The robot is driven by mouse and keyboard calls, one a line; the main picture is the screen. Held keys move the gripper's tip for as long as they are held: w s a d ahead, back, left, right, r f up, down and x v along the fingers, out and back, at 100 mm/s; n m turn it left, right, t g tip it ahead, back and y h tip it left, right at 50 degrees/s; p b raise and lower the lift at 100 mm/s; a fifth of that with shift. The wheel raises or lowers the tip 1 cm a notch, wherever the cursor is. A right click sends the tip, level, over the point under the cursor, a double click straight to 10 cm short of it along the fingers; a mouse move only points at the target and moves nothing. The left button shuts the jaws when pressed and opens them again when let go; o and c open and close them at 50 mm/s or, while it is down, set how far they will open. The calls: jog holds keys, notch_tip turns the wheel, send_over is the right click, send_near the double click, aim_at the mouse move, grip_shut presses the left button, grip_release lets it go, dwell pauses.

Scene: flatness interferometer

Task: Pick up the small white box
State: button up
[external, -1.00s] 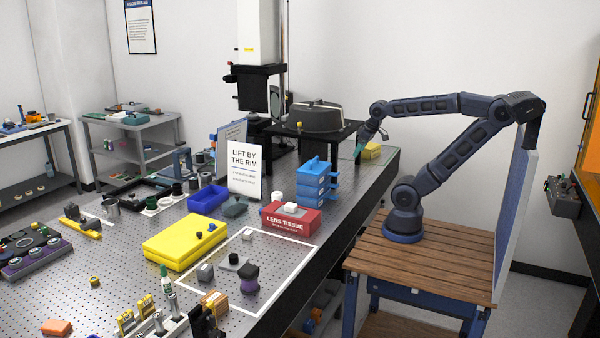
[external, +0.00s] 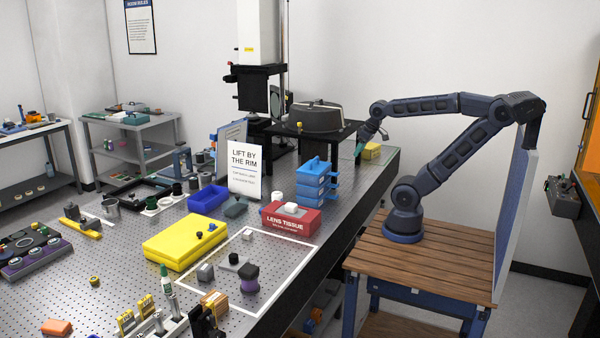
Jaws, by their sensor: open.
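I cannot pick out the small white box with certainty. A small white block-like piece (external: 291,208) shows on top of the red lens tissue box (external: 290,220), but it may be tissue. A smaller pale piece (external: 248,234) lies at the white outlined square on the table.
A white sign (external: 245,172), blue stacked drawers (external: 315,184) and a blue tray (external: 208,199) stand mid-table. A yellow case (external: 186,242) lies in front. A black stand (external: 315,135) with a grey round part is left of my gripper.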

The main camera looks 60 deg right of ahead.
jog(key=w+a+r+n+g, duration=0.1)
jog(key=w+a+r+n, duration=0.2)
jog(key=w, duration=0.4)
jog(key=w+a+r+n+g, duration=0.1)
jog(key=w+a+n, duration=0.2)
jog(key=w+a, duration=0.35)
jog(key=n+g+h, duration=0.2)
jog(key=n+h, duration=0.1)
jog(key=n, duration=1)
send_over(247, 232)
jog(key=a, duration=0.2)
jog(key=f, duration=2.5)
jog(key=shift+a+f, duration=0.2)
jog(key=shift+f, duration=0.2)
jog(key=shift+d+x, duration=0.15)
jog(key=shift+x, duration=1.4)
jog(key=shift+d+x, duration=0.2)
jog(key=shift+x, duration=1.4)
jog(key=shift+s+r, duration=0.1)
jog(key=shift+r, duration=0.05)
jog(key=c, duration=1.1)
